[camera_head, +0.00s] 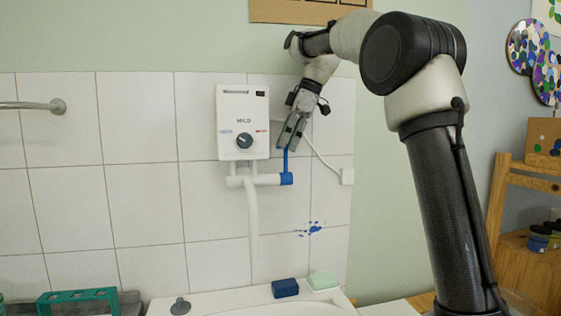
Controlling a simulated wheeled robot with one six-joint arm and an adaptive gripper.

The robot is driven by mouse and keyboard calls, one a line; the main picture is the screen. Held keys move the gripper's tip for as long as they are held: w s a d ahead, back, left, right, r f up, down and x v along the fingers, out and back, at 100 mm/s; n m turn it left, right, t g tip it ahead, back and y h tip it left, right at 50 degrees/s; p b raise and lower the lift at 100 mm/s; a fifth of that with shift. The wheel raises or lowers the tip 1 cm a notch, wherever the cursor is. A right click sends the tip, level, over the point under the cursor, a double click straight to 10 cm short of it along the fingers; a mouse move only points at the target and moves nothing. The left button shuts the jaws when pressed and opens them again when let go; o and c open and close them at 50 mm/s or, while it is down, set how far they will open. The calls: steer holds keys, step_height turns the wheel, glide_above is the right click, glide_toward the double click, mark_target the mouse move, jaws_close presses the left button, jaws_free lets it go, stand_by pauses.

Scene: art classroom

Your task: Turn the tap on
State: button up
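The tap is a white pipe fitting (262,180) on the tiled wall below a white water heater (243,120). Its blue end piece (287,179) carries a thin blue upright lever (285,160). A white spout pipe (252,215) hangs down from the fitting. My gripper (289,146) points down at the top of the blue lever, with its fingertips close to it or overlapping it in the picture. Whether the fingers touch the lever, and how far apart they are, I cannot tell. No water shows below the spout.
A sink (300,309) lies below, with a dark blue block (285,288) and a pale green block (322,280) on its rim. A green rack (78,301) stands at the lower left. A white cable (322,158) runs to a wall socket. A wooden shelf (507,200) stands right.

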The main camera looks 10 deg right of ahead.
mark_target(286, 164)
steer(key=x, duration=0.6)
steer(key=shift+f, duration=0.25)
jaws_close()
